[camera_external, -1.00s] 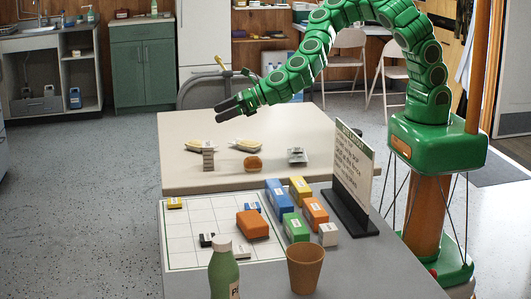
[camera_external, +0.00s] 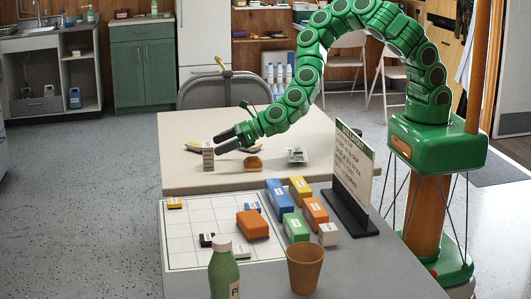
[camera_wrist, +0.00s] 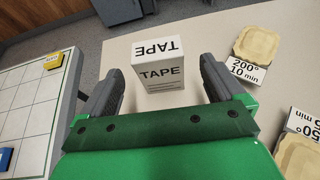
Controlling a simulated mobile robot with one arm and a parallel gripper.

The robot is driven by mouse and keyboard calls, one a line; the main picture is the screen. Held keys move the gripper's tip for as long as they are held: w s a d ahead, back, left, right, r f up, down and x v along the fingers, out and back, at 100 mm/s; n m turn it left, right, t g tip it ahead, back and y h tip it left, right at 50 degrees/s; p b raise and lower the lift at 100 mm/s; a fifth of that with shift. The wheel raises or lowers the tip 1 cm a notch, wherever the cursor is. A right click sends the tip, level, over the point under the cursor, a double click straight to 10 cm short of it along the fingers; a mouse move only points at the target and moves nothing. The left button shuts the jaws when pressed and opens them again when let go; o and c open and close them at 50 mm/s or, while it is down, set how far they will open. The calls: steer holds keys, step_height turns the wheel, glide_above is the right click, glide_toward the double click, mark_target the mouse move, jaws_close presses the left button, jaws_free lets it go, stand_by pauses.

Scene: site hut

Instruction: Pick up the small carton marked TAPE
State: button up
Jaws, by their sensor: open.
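The small white carton marked TAPE (camera_wrist: 161,72) stands upright on the beige table in the wrist view, its front and top lettering readable. My gripper (camera_external: 218,144) is open, low over the table, beside the carton. In the wrist view its two dark fingers (camera_wrist: 160,78) are spread on either side of the carton, which appears between and slightly beyond them. I see clear gaps at both sides and no contact.
A yellowish slab (camera_wrist: 257,45) with a "200° 10 min" card lies right of the carton. A round brown item (camera_external: 253,163) and a small grey device (camera_external: 297,155) are nearby. The nearer grey table holds a white grid board (camera_external: 185,235), coloured blocks, a sign (camera_external: 352,165), a bottle and a cup.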

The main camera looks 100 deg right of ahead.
mark_target(208, 155)
steer(key=shift+x, duration=3.55)
steer(key=shift+c, duration=0.2)
steer(key=c, duration=1)
steer(key=shift+r, duration=0.1)
